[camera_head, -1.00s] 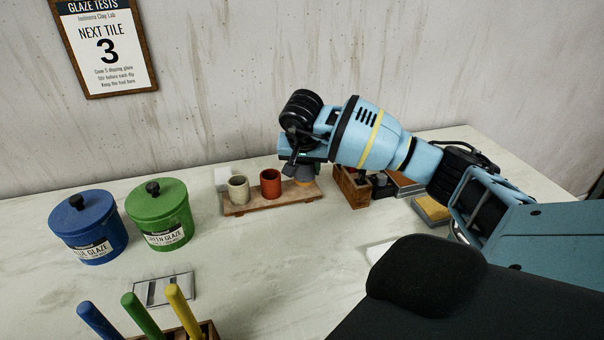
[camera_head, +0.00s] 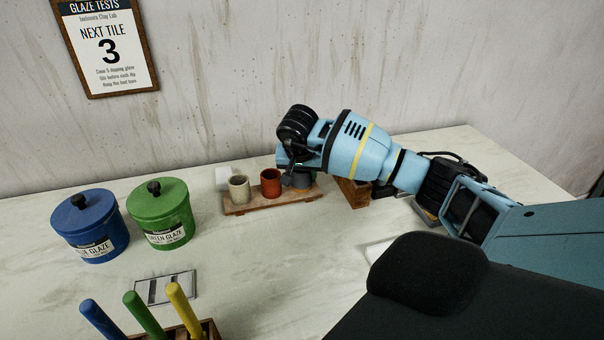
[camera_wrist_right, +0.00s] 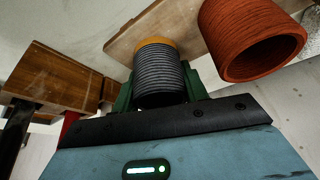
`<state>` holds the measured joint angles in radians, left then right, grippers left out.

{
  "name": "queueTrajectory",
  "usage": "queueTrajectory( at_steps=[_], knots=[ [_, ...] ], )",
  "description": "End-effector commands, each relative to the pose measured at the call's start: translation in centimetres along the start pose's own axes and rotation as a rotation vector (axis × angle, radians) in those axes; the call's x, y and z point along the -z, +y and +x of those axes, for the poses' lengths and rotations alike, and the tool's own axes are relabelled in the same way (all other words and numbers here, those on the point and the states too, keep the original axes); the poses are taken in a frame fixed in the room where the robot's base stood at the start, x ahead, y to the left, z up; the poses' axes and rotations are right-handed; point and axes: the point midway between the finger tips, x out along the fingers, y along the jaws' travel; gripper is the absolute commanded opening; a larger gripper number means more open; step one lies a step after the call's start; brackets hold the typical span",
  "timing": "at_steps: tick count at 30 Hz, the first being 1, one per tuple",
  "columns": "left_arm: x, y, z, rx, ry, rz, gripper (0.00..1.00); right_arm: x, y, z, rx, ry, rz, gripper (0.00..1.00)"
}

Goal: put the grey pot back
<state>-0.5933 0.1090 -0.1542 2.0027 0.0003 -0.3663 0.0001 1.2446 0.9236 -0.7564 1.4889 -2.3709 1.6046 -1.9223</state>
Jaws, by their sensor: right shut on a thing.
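The grey ribbed pot (camera_wrist_right: 160,76) is between the green fingers of my right gripper (camera_wrist_right: 157,90), which is shut on it. A yellow-orange band shows at its far end, against the wooden board (camera_wrist_right: 150,32). In the head view the grey pot (camera_head: 304,181) is mostly hidden behind my right gripper (camera_head: 292,172), at the right end of the board (camera_head: 262,204). I cannot tell whether it touches the board. A red pot (camera_head: 270,183) stands close to its left and a cream pot (camera_head: 239,188) further left. My left gripper is not in view.
A wooden box (camera_head: 354,193) stands just right of the board. A white block (camera_head: 222,178) is behind the cream pot. Blue (camera_head: 89,228) and green (camera_head: 160,215) glaze buckets stand at left. A rack with coloured handles (camera_head: 148,314) is in front.

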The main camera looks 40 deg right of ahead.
Motion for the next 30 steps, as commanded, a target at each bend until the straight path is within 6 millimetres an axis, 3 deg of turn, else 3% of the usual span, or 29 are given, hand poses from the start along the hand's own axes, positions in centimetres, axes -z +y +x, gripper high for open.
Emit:
queueTrajectory(
  at_steps=[4,5,9,20,23,30],
  knots=[
    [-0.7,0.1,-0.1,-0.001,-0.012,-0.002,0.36,-0.1,0.0,0.3,0.000,0.000,0.000,0.19],
    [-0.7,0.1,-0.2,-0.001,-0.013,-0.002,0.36,-0.1,0.0,0.3,0.000,0.000,0.000,0.46],
    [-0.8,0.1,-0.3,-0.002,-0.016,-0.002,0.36,-0.1,0.0,0.3,0.000,0.000,0.000,0.65],
    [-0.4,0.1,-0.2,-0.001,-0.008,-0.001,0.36,0.0,0.0,-0.1,0.001,0.001,0.000,0.65],
    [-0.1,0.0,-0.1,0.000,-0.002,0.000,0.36,0.1,0.0,-1.1,0.002,0.003,0.000,0.65],
    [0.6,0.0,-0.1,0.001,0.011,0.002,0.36,0.1,-0.1,-5.7,0.003,0.004,-0.001,0.65]
  ],
)
